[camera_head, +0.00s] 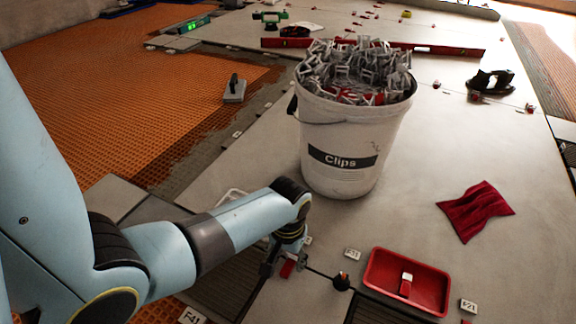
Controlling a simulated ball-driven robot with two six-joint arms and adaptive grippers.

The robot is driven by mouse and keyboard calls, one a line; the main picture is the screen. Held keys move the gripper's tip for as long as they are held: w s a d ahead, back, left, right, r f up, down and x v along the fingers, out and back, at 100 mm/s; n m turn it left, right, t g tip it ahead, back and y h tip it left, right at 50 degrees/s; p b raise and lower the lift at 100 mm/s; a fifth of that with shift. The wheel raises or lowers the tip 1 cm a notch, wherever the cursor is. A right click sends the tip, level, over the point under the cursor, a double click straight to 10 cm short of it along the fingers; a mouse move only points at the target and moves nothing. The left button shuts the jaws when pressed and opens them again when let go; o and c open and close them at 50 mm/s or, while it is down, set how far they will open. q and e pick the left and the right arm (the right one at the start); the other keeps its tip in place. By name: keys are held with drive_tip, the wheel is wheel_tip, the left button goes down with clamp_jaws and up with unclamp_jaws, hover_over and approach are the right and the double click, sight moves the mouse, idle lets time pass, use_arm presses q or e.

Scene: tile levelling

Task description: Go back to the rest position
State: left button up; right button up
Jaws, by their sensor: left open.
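My left arm comes in from the left, and my left gripper (280,266) points down close to the floor, in front of the bucket. Its jaws are open. A small red piece (287,269) sits at or just beside its fingertips; I cannot tell whether they touch. The white bucket labelled "Clips" (335,180) is heaped with grey clips (355,68). A red tray (385,287) with a small red and white piece (406,284) in it lies to the right of the gripper. My right gripper is not in view.
A dark red cloth (475,211) lies on the tiles at right. A small black and orange object (341,281) lies between gripper and tray. A long red level (440,49), a black tool (490,83) and a trowel (234,91) lie farther back. Orange matting (110,80) covers the left.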

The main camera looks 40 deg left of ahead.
use_arm(q)
wheel_tip(320, 180, up, 9)
drive_tip(key=shift+f, duration=0.1)
